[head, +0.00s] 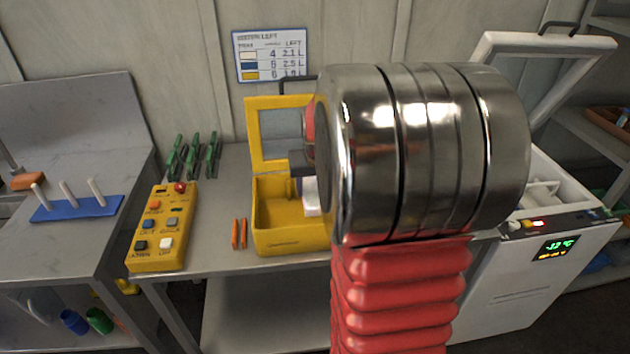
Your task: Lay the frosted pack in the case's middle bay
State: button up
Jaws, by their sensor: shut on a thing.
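The yellow case (290,242) stands on the bench with its lid (253,135) raised behind it. The frosted pack (312,198) is a small white block at the right part of the case opening. My gripper (306,182) is shut on the frosted pack from above, largely hidden behind my large metal arm joint. The right side of the case is hidden too, and I cannot make out the separate bays or whether the pack touches the case floor.
A yellow button box (162,228), two orange sticks (238,233) and green racks (193,157) stand left of the case. A blue pegged board (78,208) lies further left. An open white freezer (545,270) with a lit display is at the right.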

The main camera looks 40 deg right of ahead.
jog(key=shift+f, duration=4.05)
jog(key=o, duration=1.4)
jog(key=v, duration=1.3)
jog(key=shift+s+r, duration=0.15)
jog(key=shift+r, duration=0.2)
jog(key=shift+a, duration=0.1)
